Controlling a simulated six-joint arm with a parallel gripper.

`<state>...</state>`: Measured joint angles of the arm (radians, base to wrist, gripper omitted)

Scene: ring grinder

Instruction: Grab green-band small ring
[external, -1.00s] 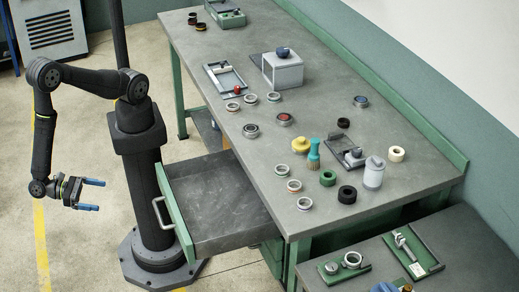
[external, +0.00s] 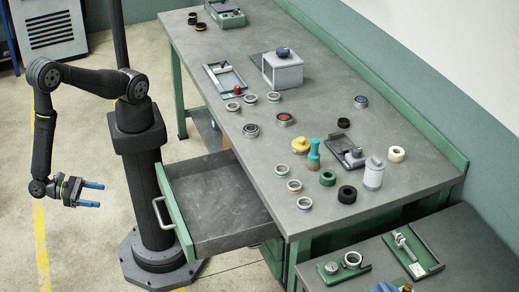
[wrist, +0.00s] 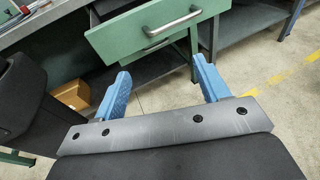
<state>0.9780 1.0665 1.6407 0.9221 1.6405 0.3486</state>
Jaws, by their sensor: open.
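Several small metal rings stand on the workbench in the external view. Two rings, (external: 250,98) and (external: 274,96), lie left of the bench middle; others, (external: 282,170) and (external: 304,203), lie near the front edge. The colour bands are too small for me to tell which ring has the green one. One ring (external: 294,185) seems to have a reddish band. My gripper (external: 101,195) is open and empty, off to the left of the bench, far from all the rings. Its two blue fingers also show apart in the wrist view (wrist: 163,75), with no ring between them.
The bench drawer (external: 212,195) is pulled out and empty; its green front and handle (wrist: 172,26) show in the wrist view.

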